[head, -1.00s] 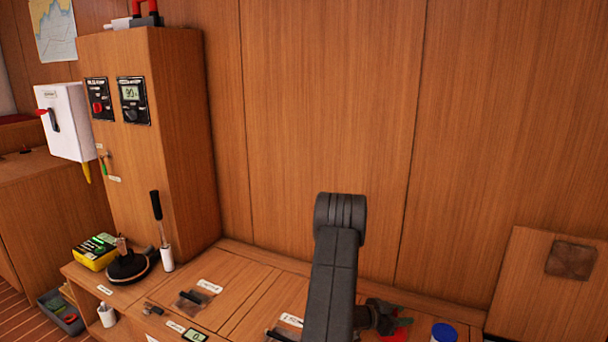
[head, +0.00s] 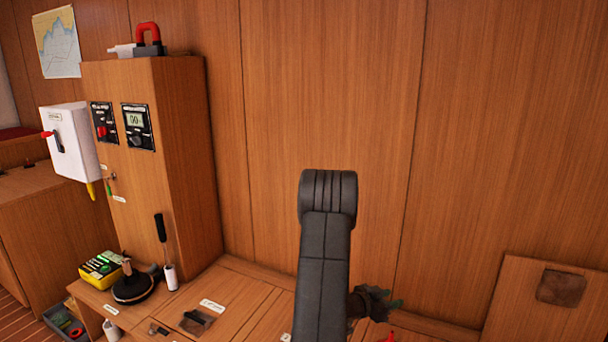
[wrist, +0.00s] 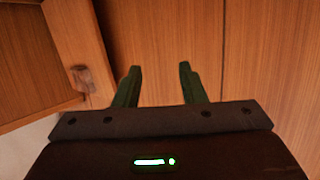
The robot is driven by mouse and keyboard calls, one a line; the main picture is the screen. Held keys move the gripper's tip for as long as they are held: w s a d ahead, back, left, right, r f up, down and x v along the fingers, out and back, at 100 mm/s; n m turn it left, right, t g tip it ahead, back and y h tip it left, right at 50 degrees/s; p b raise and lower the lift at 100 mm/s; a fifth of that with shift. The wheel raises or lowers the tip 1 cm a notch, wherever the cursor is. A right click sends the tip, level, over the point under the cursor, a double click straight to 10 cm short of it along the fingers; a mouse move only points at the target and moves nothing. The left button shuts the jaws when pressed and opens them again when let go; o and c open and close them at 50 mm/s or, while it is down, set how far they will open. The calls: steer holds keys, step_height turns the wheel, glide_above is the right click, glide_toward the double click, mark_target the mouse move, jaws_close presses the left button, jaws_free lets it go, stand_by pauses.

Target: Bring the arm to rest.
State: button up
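My arm (head: 325,260) rises in front of the wood-panelled wall in the head view, bent at its upper joint. My gripper (head: 392,304) shows just right of the arm, low in the picture, partly hidden by it. In the wrist view the two green fingers of my gripper (wrist: 158,85) stand apart with nothing between them. Only wood panelling shows beyond the fingertips.
The wooden worktop (head: 245,300) runs below the arm. A tall wooden cabinet (head: 180,150) with two control panels stands at left. A black-handled tool (head: 162,250) and a yellow box (head: 100,268) stand near it. A leaning board (head: 530,310) is at right.

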steer(key=s+a+r+n+t+y+p, duration=0.1)
steer(key=a+r+n+t+y+p, duration=0.2)
steer(key=a+r+n+y+p, duration=0.3)
steer(key=s+a+r+n+t+y+p, duration=0.1)
steer(key=a+r+n+t+y+p, duration=0.3)
steer(key=a+r+p, duration=1)
steer(key=a+n+y, duration=0.1)
steer(key=a+y, duration=0.1)
steer(key=a, duration=0.3)
steer(key=shift+s+r+n+y+p, duration=0.15)
steer(key=shift+s+n+y+p, duration=0.15)
steer(key=shift+n, duration=0.1)
